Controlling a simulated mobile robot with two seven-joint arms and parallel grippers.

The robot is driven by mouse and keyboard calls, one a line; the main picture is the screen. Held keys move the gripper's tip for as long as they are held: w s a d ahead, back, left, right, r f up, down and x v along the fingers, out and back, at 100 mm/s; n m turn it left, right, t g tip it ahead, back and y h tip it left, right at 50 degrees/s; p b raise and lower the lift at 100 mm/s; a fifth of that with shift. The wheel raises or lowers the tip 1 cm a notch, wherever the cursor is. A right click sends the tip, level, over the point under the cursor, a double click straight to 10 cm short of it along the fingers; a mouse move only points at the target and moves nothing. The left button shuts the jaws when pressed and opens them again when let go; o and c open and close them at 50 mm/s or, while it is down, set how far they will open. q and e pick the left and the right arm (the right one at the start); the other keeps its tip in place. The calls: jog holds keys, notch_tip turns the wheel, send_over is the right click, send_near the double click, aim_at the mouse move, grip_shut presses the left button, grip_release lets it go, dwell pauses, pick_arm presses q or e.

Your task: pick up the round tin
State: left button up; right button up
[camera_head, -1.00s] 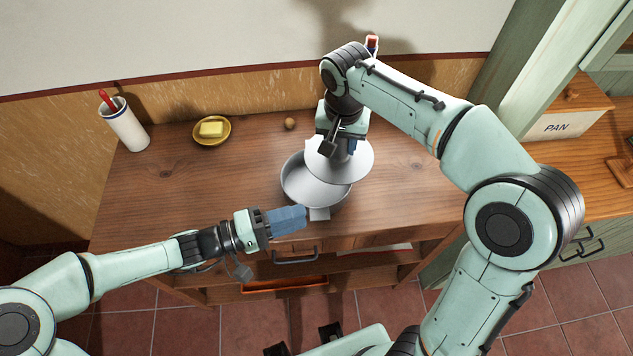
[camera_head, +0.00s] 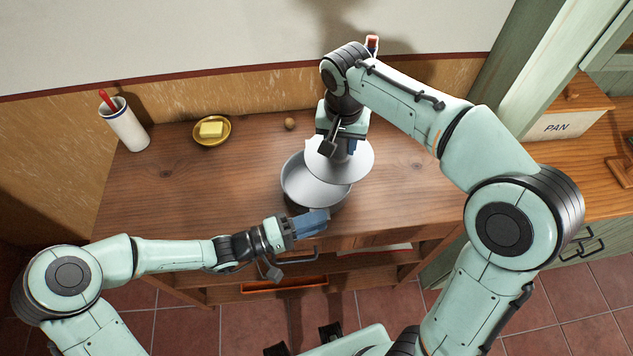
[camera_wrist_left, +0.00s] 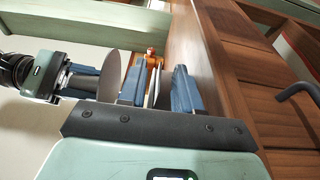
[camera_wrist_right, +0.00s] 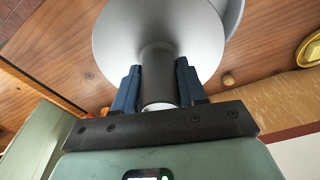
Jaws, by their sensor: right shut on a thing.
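The round tin (camera_head: 292,188) is a grey metal vessel with a flat tab on its near side, standing on the wooden table near the front edge. My right gripper (camera_head: 343,148) is shut on the dark knob (camera_wrist_right: 158,75) of a pale round lid (camera_head: 357,168), held tilted over the tin's right side. The lid hides part of the tin's opening. My left gripper (camera_head: 322,221) is at the tin's near side by the tab. In the left wrist view its blue fingers are apart, with a thin pale edge (camera_wrist_left: 153,88), perhaps the tab, between them.
A yellow dish with butter (camera_head: 212,130), a white cup (camera_head: 124,128) with a red-handled item and a small brown ball (camera_head: 290,123) stand toward the back. The table's left part is clear. A drawer handle (camera_head: 297,257) is below the left gripper.

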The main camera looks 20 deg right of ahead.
pick_arm(q)
jog(key=shift+d, duration=1.45)
grip_shut()
jog(key=shift+r, duration=0.6)
notch_tip(320, 180, up, 2)
jog(key=shift+a+r, duration=0.1)
jog(key=shift+r, duration=0.15)
jog(key=a, duration=1.8)
jog(key=shift+d+f, duration=0.1)
jog(key=shift+d, duration=0.05)
pick_arm(e)
jog(key=shift+f, duration=0.1)
